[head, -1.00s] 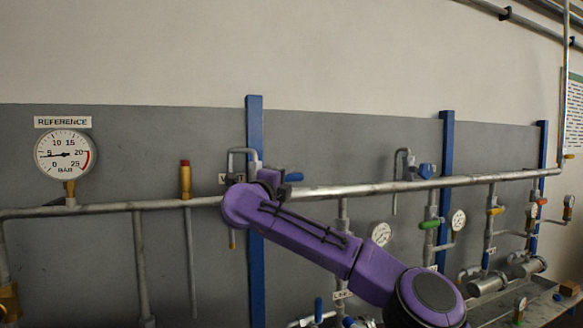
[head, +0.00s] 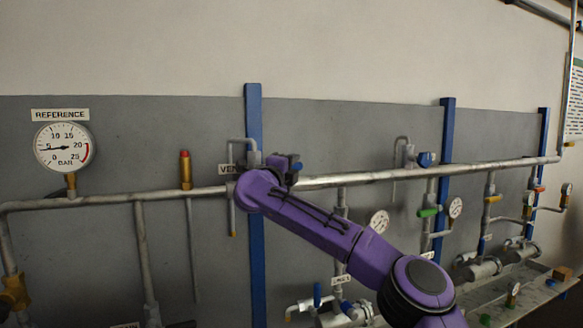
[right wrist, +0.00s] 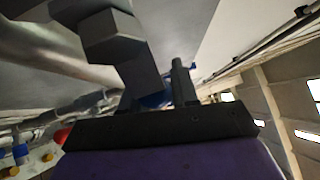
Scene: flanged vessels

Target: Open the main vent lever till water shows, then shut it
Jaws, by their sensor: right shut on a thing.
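The main vent, with a partly hidden VENT label (head: 227,169), sits on the long grey pipe by the first blue post. Its thin bent vent pipe (head: 236,142) hangs down to a yellowish end, where I see no water. My right gripper (head: 284,165) is at the vent valve and shut on its blue lever (head: 297,166); my wrist hides most of the valve. In the right wrist view, a bit of blue (right wrist: 155,100) shows between the dark fingers of the gripper (right wrist: 150,60). My left gripper is not in view.
A REFERENCE gauge (head: 63,147) and a red-topped brass fitting (head: 185,170) stand on the long pipe (head: 400,178) at left. Right of my arm are another bent pipe (head: 408,150), a green-handled valve (head: 429,212), small gauges and blue posts (head: 445,150).

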